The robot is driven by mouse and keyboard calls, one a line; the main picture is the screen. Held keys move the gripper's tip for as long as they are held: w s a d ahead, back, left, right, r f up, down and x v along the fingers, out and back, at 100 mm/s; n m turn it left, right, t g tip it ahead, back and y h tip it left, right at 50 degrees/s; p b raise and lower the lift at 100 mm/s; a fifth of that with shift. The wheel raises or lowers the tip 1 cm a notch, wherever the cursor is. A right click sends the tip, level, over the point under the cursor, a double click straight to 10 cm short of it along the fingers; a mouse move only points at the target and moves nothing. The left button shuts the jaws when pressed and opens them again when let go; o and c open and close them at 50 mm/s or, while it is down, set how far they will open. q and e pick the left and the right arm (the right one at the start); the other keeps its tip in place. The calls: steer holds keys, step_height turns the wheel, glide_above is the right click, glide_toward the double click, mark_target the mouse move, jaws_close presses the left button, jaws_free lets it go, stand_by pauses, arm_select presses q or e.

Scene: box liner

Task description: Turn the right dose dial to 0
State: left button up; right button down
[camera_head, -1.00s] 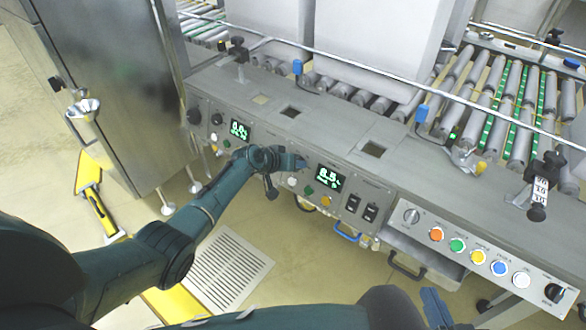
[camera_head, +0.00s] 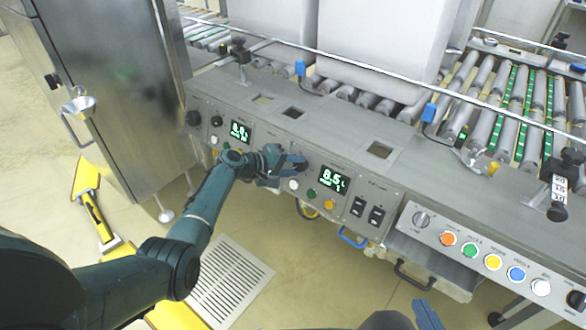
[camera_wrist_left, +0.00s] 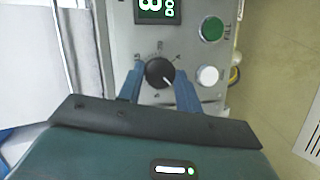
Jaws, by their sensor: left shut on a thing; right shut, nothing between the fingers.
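The right dose dial (camera_wrist_left: 159,72) is a round black knob with a pale pointer line toward the lower right in the left wrist view. My left gripper (camera_wrist_left: 160,84) is shut on it, a blue finger on each side. In the head view my left gripper (camera_head: 296,164) is at the panel, left of the lit right display (camera_head: 335,180), and largely hides the dial. The display appears to read 8.5. My right gripper (camera_head: 428,316) shows blue fingers at the bottom edge, away from the panel, and is shut and empty.
A white button (camera_wrist_left: 207,75) and a green button (camera_wrist_left: 211,28) sit close to the dial. Black switches (camera_head: 366,210) and a lower panel of coloured buttons (camera_head: 493,262) lie to the right. A steel cabinet (camera_head: 110,90) stands at the left.

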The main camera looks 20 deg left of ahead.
arm_select(q)
steer(key=shift+f+n+t+b, duration=0.1)
steer(key=shift+n+t+b, duration=0.25)
steer(key=shift+n, duration=0.65)
steer(key=shift+h, duration=0.4)
steer(key=o, duration=1)
